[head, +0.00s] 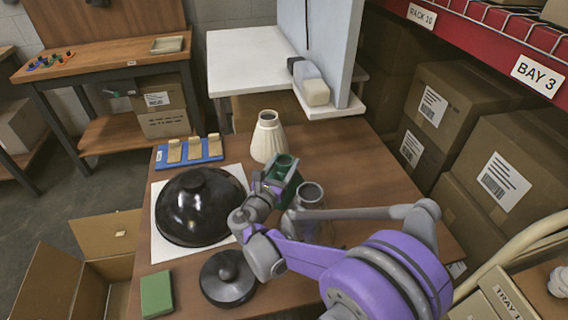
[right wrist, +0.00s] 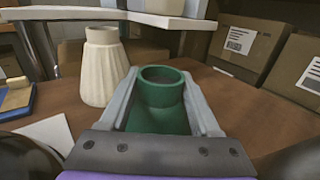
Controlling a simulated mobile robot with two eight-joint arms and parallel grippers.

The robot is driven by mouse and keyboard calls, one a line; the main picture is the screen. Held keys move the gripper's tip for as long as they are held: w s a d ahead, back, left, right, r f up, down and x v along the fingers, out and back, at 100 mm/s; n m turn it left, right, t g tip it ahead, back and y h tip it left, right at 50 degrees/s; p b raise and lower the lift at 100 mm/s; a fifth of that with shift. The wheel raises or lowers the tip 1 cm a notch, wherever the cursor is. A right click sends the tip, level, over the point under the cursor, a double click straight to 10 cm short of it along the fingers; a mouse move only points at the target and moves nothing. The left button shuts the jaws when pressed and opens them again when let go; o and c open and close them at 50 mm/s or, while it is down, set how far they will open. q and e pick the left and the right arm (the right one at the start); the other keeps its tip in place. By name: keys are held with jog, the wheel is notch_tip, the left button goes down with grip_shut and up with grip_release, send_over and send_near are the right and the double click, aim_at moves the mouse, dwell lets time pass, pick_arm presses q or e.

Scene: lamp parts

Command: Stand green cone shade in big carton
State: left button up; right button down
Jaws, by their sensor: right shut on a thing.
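The green cone shade (head: 284,168) is between the fingers of my right gripper (head: 276,184), near the middle of the wooden table in the head view. In the right wrist view the shade (right wrist: 160,108) sits between both fingers, its round neck opening facing up. My right gripper is shut on it. Its lower part is hidden, so I cannot tell whether it touches the table. The big carton (head: 108,234) stands open on the floor at the lower left in the head view, partly cut off by the frame. My left gripper is not in view.
A cream pleated shade (head: 268,139) stands behind the gripper, a grey shade (head: 309,196) to its right. A black dome (head: 198,206) lies on a white sheet. A black round base (head: 228,277), green block (head: 156,294) and blue tray (head: 189,153) are also on the table.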

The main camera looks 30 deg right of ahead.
jog(key=shift+c, duration=0.5)
grip_release()
